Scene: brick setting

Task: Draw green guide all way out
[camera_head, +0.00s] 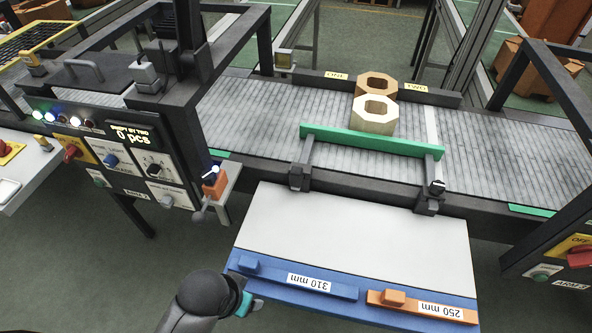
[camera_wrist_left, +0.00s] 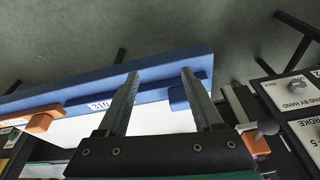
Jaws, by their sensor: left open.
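The green guide (camera_head: 372,140) is a long bar lying across the near part of the roller conveyor, carried by two dark rods that run back to clamps on the conveyor's near rail. A black knob (camera_head: 437,187) sits on the right clamp. Two octagonal wooden blocks with holes stand just behind the guide, a paler front block (camera_head: 374,116) and a browner back block (camera_head: 377,84). My left gripper (camera_wrist_left: 160,73) is open and empty, its fingers over the blue front edge of the shelf. In the head view my left arm is at the bottom, well short of the guide.
A white shelf (camera_head: 350,228) with a blue front edge juts from the conveyor. It bears a blue 310 mm gauge (camera_head: 308,281) and an orange 250 mm gauge (camera_head: 424,307). A control panel (camera_head: 139,160) stands left. An orange box with a lever (camera_head: 215,184) is beside it.

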